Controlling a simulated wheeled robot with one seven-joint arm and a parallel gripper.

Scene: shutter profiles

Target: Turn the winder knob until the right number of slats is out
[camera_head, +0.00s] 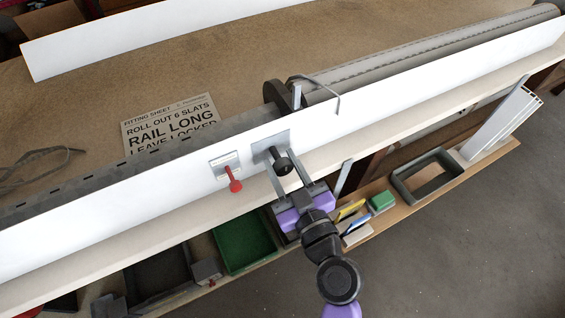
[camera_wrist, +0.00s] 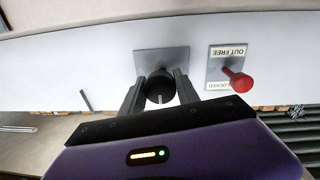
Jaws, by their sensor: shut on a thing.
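The winder knob (camera_head: 283,164) is black and round, on a grey plate on the white rail (camera_head: 345,122). My gripper (camera_head: 287,172) is shut on the knob, one finger on each side; the wrist view shows the same knob (camera_wrist: 160,90). A red-tipped lever (camera_head: 235,184) stands beside it, on a plate marked "OUT FREE" and "LOCKED" (camera_wrist: 238,82); I cannot tell its setting for sure. The fitting sheet (camera_head: 172,122) reads "ROLL OUT 6 SLATS", "RAIL LONG", "LEAVE LOCKED". A grey shutter roll (camera_head: 420,60) lies behind the rail. Grey slatting (camera_head: 110,182) extends left, mostly hidden.
Below the bench edge are a green tray (camera_head: 243,240), a dark tray (camera_head: 158,277), a grey open frame (camera_head: 428,177), a green block (camera_head: 382,202) and white profiles (camera_head: 500,122). A white strip (camera_head: 150,35) lies across the back. A loose cord (camera_head: 45,167) lies at left.

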